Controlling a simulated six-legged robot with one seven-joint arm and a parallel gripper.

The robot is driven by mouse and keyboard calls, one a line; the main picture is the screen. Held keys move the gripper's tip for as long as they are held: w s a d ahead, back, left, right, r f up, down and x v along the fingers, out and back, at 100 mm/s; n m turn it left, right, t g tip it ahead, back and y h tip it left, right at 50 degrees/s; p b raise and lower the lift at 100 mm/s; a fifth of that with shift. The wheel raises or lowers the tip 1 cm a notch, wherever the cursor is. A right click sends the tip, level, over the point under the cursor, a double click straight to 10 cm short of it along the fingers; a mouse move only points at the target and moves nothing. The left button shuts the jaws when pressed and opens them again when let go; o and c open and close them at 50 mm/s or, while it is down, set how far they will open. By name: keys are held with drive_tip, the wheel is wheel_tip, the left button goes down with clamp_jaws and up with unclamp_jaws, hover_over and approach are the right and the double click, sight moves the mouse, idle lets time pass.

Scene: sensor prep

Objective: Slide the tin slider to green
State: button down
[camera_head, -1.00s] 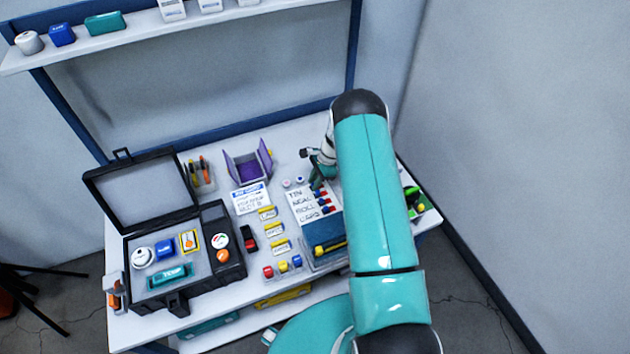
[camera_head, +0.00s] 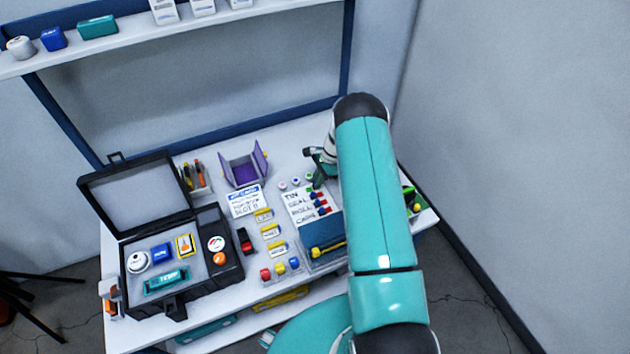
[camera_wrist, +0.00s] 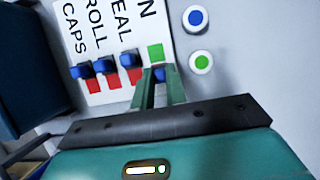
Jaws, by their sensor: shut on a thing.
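The status board (camera_wrist: 105,20) is a white card with the words TIN, SEAL, ROLL and CAPS; it also lies on the table in the head view (camera_head: 298,207). My gripper (camera_wrist: 160,82) is shut on the blue tin slider (camera_wrist: 160,73), which shows between the fingers. A green square (camera_wrist: 155,52) is uncovered beside this slider, and no red shows in its row. The seal slider (camera_wrist: 130,58) and the other two blue sliders sit with red squares showing beside them. In the head view my gripper (camera_head: 318,178) is at the board's upper right, partly behind my arm.
Round blue (camera_wrist: 195,18) and green (camera_wrist: 200,62) buttons lie close beside the board. A blue bin (camera_head: 323,235) stands in front of it. A purple holder (camera_head: 245,167) and an open black case (camera_head: 180,262) stand to the left.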

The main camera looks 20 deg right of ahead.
drive_tip(key=c, duration=1.7)
unclamp_jaws()
drive_tip(key=shift+d, duration=0.35)
drive_tip(key=shift+a, duration=0.1)
drive_tip(key=shift+r, duration=0.1)
drive_tip(key=v, duration=1.3)
drive_tip(key=shift+r, duration=0.35)
